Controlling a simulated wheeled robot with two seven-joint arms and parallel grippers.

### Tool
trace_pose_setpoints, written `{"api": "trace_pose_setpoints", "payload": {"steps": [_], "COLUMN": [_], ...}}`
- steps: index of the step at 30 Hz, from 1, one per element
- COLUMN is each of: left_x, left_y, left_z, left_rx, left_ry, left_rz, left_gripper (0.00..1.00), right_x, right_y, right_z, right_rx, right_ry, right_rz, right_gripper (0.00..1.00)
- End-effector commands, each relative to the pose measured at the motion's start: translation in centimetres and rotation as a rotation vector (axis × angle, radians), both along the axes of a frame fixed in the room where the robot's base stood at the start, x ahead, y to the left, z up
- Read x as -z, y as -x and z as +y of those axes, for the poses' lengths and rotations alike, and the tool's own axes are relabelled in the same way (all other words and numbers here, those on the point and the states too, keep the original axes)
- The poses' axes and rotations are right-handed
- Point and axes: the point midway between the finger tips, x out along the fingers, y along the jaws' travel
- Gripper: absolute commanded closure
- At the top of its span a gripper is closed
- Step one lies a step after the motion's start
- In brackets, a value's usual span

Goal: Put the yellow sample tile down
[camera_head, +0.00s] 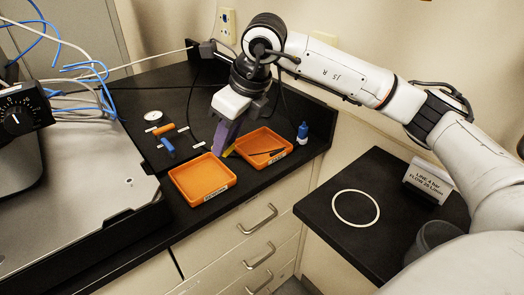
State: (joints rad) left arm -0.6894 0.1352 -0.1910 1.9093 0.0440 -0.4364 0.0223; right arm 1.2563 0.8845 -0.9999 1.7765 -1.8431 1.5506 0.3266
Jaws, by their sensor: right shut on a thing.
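My right gripper (223,146) reaches down over the black bench from the right arm. It is shut on the yellow sample tile (230,151), of which only a thin yellow edge shows below the purple fingers. The tile is close to the left side of the rear orange tray (284,143) and behind the front orange tray (202,199). I cannot tell whether it touches the bench. The front tray looks empty. The rear tray holds a dark thin tool (267,152). My left gripper is not in view.
A blue bottle (303,133) stands right of the rear tray. Orange (164,129) and blue (168,146) handled pieces and a white round dial (153,115) lie to the left. A metal plate (70,190) fills the left. A white ring (356,223) marks the lower right surface.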

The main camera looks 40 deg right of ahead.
Motion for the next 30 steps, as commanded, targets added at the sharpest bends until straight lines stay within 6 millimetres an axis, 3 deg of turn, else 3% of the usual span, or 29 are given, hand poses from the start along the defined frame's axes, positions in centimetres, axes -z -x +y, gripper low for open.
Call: {"api": "trace_pose_setpoints", "payload": {"steps": [6,12,16,24,30], "left_x": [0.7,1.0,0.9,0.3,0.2], "left_y": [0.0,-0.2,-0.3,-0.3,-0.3], "left_z": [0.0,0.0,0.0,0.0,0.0], "left_rx": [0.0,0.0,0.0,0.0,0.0], "left_ry": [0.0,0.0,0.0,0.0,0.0], "left_rz": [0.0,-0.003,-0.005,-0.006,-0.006], "left_gripper": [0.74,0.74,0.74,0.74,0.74], "right_x": [-1.7,-2.9,-2.8,1.9,3.5], "right_y": [-2.0,-2.6,-2.6,-2.6,-2.6], "right_z": [-5.6,-9.7,-10.9,-11.0,-11.0], "right_rx": [0.624,1.039,1.154,1.171,1.17], "right_ry": [-0.003,-0.003,-0.003,-0.002,-0.003], "right_rz": [-0.002,0.003,0.003,0.005,0.004], "right_gripper": [1.0,1.0,1.0,1.0,1.0]}}
